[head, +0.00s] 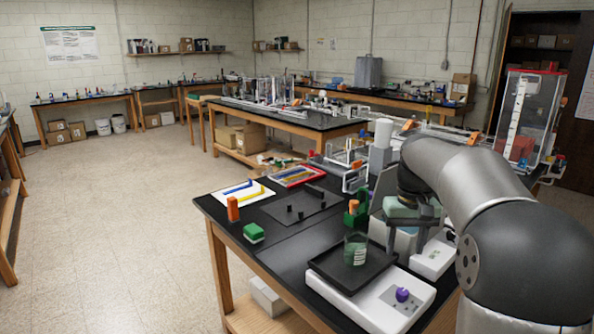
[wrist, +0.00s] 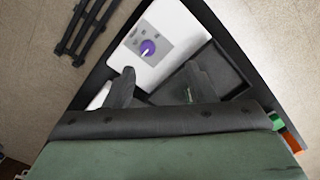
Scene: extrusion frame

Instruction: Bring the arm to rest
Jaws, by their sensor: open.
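My gripper (head: 406,246) hangs at the end of my grey arm over the right part of the black bench (head: 215,210), pointing down. In the wrist view my gripper (wrist: 159,74) shows two dark fingers spread apart with nothing between them. Below them lies a white device (wrist: 160,22) with a purple knob (wrist: 147,47) and a black tray (wrist: 238,72). In the head view a glass beaker with green contents (head: 355,250) stands on the black tray (head: 325,272), to the left of my gripper. The beaker is mostly hidden in the wrist view.
The white device (head: 375,312) sits at the bench's front edge. A green block (head: 254,233) and an orange block (head: 233,208) stand at the bench's left. A tall clear case (head: 527,115) stands behind my arm. The floor to the left (head: 110,230) is clear.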

